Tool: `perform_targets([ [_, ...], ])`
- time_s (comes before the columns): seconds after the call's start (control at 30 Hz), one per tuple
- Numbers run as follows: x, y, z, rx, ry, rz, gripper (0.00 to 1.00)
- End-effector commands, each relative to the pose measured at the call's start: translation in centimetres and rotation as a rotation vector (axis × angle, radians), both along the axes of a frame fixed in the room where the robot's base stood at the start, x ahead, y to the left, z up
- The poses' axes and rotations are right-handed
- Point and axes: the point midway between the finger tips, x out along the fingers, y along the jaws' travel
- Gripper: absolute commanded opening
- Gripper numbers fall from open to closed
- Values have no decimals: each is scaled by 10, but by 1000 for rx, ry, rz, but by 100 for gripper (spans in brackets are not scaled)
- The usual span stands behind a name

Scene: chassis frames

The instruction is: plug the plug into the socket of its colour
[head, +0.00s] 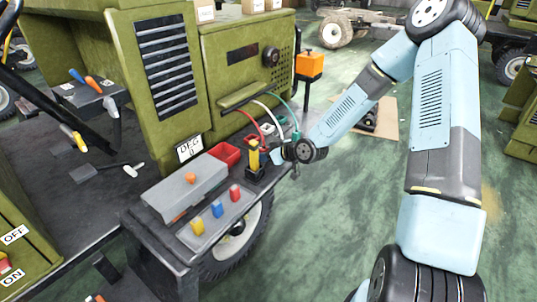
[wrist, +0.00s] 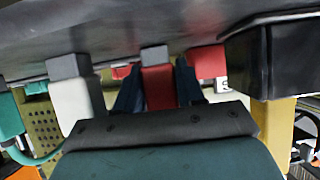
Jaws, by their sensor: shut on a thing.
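Red (head: 249,120), white (head: 268,107) and green (head: 283,104) cables run from the olive panel.
A yellow post with a black base (head: 253,157) stands close to my gripper; it shows in the wrist view (wrist: 277,130). A red bin (head: 226,152), a grey box (head: 183,187) and a plate (head: 206,235) with yellow, blue and red knobs fill the shelf. Open floor lies right.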

Motion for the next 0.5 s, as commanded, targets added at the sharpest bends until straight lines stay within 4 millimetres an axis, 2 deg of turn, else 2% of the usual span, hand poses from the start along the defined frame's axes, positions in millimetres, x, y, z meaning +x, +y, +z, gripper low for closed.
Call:
perform_targets([
  [0.07, 0, -1, -2, 0, 0, -1, 8],
  [0.1, 0, -1, -2, 0, 0, -2, 41],
  [0.17, 1, -2, -2, 0, 0, -3, 47],
  [0.5, 1, -4, 1, 0, -1, -5, 49],
])
